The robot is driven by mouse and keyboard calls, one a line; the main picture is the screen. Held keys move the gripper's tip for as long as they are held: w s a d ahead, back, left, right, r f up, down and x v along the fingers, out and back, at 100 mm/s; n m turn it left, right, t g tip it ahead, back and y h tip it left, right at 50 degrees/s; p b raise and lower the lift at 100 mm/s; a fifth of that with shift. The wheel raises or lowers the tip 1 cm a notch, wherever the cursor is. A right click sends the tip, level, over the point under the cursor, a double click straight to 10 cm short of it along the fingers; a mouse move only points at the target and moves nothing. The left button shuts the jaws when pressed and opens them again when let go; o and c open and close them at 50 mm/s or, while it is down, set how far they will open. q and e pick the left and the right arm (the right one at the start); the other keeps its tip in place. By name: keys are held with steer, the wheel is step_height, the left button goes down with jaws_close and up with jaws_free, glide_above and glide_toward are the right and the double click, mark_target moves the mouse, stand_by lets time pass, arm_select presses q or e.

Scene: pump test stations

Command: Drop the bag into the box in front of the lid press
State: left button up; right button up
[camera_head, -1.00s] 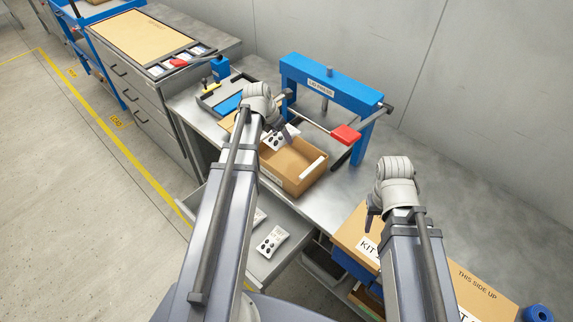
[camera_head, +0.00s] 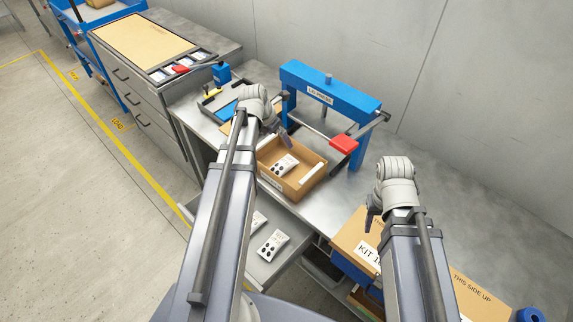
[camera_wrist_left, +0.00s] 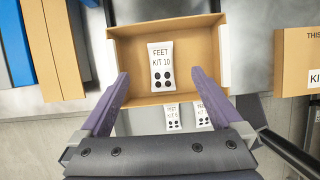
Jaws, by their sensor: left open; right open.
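The bag (camera_head: 285,164), a white packet, lies in the open cardboard box (camera_head: 306,187) in front of the blue lid press (camera_head: 330,92). In the left wrist view the bag (camera_wrist_left: 161,66) reads "FEET KIT 10" with black dots, flat inside the box (camera_wrist_left: 196,27). My left gripper (camera_head: 284,137) is over the box, open and empty; in the left wrist view its fingers (camera_wrist_left: 160,95) are spread apart, clear of the bag.
An open drawer (camera_head: 268,270) below the bench holds more white bags (camera_head: 272,245). The press has a red-ended lever (camera_head: 344,144) near the box. A grey tray (camera_head: 213,103) lies behind my left arm. The bench at the right rear is clear.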

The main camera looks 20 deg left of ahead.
arm_select(q)
steer(key=p+v, duration=0.3)
steer(key=v, duration=0.1)
steer(key=shift+s+r, duration=0.1)
steer(key=shift+r, duration=0.15)
stand_by(0.4)
